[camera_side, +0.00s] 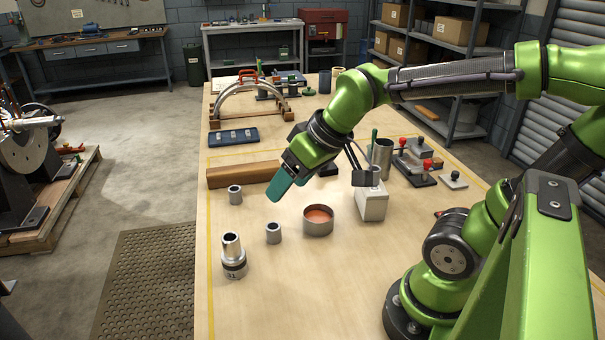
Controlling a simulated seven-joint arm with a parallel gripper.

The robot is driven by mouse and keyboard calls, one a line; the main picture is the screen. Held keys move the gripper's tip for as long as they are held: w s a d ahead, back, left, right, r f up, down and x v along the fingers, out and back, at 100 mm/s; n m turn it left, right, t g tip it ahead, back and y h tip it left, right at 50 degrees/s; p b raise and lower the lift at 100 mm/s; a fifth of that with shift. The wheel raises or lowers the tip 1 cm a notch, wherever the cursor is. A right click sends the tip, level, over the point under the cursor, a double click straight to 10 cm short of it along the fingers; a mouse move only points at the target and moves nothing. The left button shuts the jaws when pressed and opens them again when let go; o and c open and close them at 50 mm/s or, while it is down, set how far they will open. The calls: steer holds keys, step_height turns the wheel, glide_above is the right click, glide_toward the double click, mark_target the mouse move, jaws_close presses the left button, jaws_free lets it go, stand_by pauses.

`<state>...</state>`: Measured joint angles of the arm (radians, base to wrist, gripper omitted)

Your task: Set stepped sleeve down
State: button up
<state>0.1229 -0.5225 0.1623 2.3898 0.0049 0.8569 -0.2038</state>
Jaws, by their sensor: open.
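A stepped metal sleeve (233,257) stands upright on the wooden table at the front left, its narrow part on top and its wide, marked part below. My gripper (279,189) hangs above the table behind and to the right of the sleeve, clear of it. Its teal finger points down and to the left. The gripper is open, and I see nothing held in it. The far finger is mostly hidden.
Two short grey bushings (235,195) (273,233) stand near the sleeve. A round tin with orange contents (318,220), a white block (372,204) and a wooden bar (243,174) are nearby. The table's front (300,300) is clear.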

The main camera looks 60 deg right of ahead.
steer(key=s+m, duration=0.2)
steer(key=s+r+m+t+y, duration=0.1)
steer(key=s, duration=0.1)
steer(key=shift+s+d+r, duration=0.1)
steer(key=shift+d, duration=0.2)
stand_by(1.0)
